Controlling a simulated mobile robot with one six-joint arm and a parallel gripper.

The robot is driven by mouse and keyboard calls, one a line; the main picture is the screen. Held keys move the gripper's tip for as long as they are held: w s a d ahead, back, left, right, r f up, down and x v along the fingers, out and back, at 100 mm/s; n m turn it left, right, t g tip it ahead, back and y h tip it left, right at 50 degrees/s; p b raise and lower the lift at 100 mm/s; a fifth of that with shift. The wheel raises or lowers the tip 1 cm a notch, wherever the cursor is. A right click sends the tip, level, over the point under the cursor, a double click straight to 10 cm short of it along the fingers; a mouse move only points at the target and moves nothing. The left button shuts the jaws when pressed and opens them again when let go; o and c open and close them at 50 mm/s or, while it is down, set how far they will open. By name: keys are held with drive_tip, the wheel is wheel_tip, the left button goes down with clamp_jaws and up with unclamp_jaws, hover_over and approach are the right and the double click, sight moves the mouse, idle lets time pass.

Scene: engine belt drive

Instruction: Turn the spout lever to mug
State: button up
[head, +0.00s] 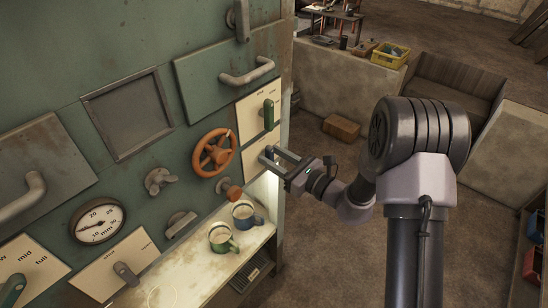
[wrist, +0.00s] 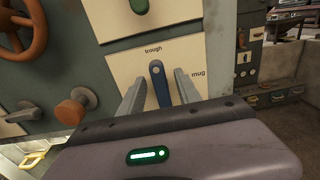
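The spout lever (wrist: 161,88) is a dark blue handle on a cream plate (wrist: 204,58) in the wrist view. Its rounded end lies just below the word "trough"; the word "mug" is to its right. My gripper (wrist: 160,76) is open, with one finger on each side of the lever and gaps showing. The lever's lower part is hidden by my gripper body. In the head view my gripper (head: 275,160) reaches the panel's right edge, at the lever. A green mug (head: 221,240) and a blue mug (head: 244,216) stand on the lit shelf below.
An orange handwheel (head: 213,153) and an orange knob (head: 232,192) sit left of the lever. A green lever (head: 269,115) is on the plate above. The shelf (head: 185,273) juts out under the panel. Open floor lies to the right.

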clamp_jaws()
drive_tip(key=shift+m+p, duration=0.3)
drive_tip(key=m+p, duration=0.3)
drive_tip(key=shift+w+d+r+m, duration=0.1)
drive_tip(key=shift+w+d+m, duration=0.05)
drive_tip(key=shift+m, duration=0.15)
drive_tip(key=shift+w+d+f+m+p, duration=0.1)
drive_tip(key=shift+f+m+p, duration=0.2)
drive_tip(key=shift+m+p, duration=1.5)
drive_tip(key=shift+w+d+f+m+p, duration=0.2)
drive_tip(key=shift+m+p, duration=0.55)
drive_tip(key=shift+m, duration=2.05)
drive_tip(key=shift+a+f+m+p, duration=0.1)
drive_tip(key=shift+f+m+p, duration=0.25)
drive_tip(key=shift+m+p, duration=1.45)
drive_tip(key=shift+m+b, duration=0.5)
drive_tip(key=shift+m, duration=0.1)
